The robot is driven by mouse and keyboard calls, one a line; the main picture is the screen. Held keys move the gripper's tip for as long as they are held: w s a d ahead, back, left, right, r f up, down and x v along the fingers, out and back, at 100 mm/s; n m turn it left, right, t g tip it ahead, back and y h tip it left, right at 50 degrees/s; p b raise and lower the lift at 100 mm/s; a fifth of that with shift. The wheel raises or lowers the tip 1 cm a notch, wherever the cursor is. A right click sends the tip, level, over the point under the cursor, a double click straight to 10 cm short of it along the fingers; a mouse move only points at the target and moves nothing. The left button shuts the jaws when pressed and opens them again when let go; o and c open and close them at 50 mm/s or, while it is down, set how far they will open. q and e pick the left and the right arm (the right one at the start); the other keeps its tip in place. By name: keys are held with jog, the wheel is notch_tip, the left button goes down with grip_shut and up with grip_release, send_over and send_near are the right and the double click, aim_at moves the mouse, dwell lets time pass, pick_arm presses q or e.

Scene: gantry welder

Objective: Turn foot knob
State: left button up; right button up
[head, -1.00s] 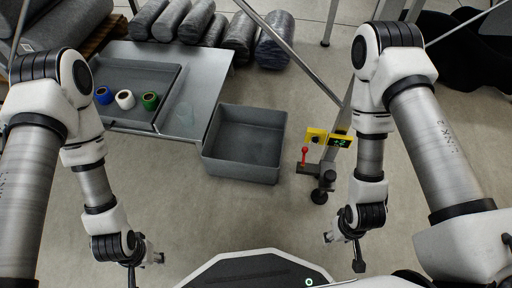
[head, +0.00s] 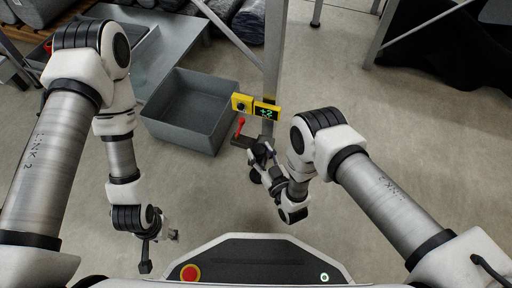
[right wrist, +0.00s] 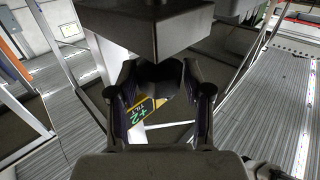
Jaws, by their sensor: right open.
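The foot knob (right wrist: 160,74) is a dark rounded piece in the right wrist view, under a dark grey block (right wrist: 140,28). My right gripper (right wrist: 163,98) is open, with one finger on each side of the knob; I cannot tell whether they touch it. In the head view my right gripper (head: 262,153) is at the foot of the gantry leg (head: 273,65) and hides most of the knob. A yellow display (head: 267,110) on the leg shows green "+2". My left gripper (head: 160,250) hangs over bare floor at lower left, its finger gap unclear.
A red-handled lever (head: 240,126) and a yellow box (head: 242,103) are close to the right gripper's left. A grey open bin (head: 190,128) stands left of them. A metal table (head: 175,40) is at upper left. The floor below is clear.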

aim_at(256, 145)
jog(key=b+x, duration=0.1)
jog(key=x, duration=0.1)
jog(key=shift+w+a+f, duration=0.15)
jog(key=shift+w+a, duration=0.05)
jog(key=shift+w, duration=0.15)
jog(key=shift+w+a, duration=0.1)
jog(key=shift+w, duration=0.2)
pick_arm(q)
jog(key=shift+w+f, duration=0.1)
jog(key=shift+f, duration=0.8)
pick_arm(e)
jog(key=c, duration=0.9)
pick_arm(q)
jog(key=shift+f, duration=0.1)
pick_arm(e)
jog(key=shift+n+y, duration=0.3)
jog(key=shift+y, duration=0.1)
